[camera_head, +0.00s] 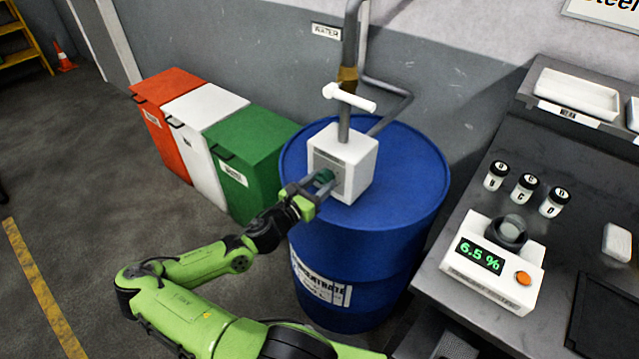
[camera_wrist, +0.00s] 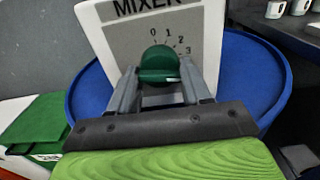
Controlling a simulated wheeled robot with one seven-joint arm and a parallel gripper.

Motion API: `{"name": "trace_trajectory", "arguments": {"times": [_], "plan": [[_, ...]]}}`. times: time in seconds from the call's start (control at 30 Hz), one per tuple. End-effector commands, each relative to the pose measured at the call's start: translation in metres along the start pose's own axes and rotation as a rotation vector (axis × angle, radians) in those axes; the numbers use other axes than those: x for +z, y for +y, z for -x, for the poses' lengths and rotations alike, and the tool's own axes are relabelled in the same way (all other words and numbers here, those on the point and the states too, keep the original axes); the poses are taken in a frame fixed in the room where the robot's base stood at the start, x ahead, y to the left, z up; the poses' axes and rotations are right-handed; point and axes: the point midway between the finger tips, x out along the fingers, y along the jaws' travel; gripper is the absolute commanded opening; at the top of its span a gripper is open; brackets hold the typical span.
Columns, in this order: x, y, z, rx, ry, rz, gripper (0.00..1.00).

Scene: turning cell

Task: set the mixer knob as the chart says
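The mixer knob (camera_wrist: 160,66) is green with a raised bar, on the grey dial plate (camera_wrist: 203,24) of the white mixer box (camera_head: 358,152). In the wrist view the marks 0, 1, 2 and 3 show above and right of the knob; its pointer is not clear. My gripper (camera_wrist: 160,75) is at the knob, one finger on each side of it. Whether the fingers press on it is not clear. My gripper (camera_head: 318,183) hides part of the knob in the head view. A white board (camera_head: 605,12) at the top right shows only part of the word "Steel".
The mixer stands on a blue drum (camera_head: 405,215), with pipes behind. Red, white and green bins (camera_head: 250,150) stand left. On the right bench, a meter (camera_head: 490,265) reads 6.5 %, with three lidded jars (camera_head: 525,190) behind it. Open floor lies at left.

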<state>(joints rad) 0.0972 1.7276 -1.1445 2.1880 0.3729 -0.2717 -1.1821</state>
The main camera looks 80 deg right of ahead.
Motion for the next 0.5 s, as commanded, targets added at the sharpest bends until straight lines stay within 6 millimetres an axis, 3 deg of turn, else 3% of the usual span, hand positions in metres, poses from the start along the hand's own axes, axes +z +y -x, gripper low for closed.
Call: {"name": "trace_trajectory", "arguments": {"times": [0.1, 0.23, 0.5], "plan": [[-0.0002, -0.0004, 0.0001, -0.001, 0.001, 0.000, 0.18], [0.0007, -0.0004, -0.0002, -0.002, 0.002, -0.055, 0.18], [-0.0001, 0.0006, -0.0002, -0.003, 0.003, -0.379, 0.18]]}}
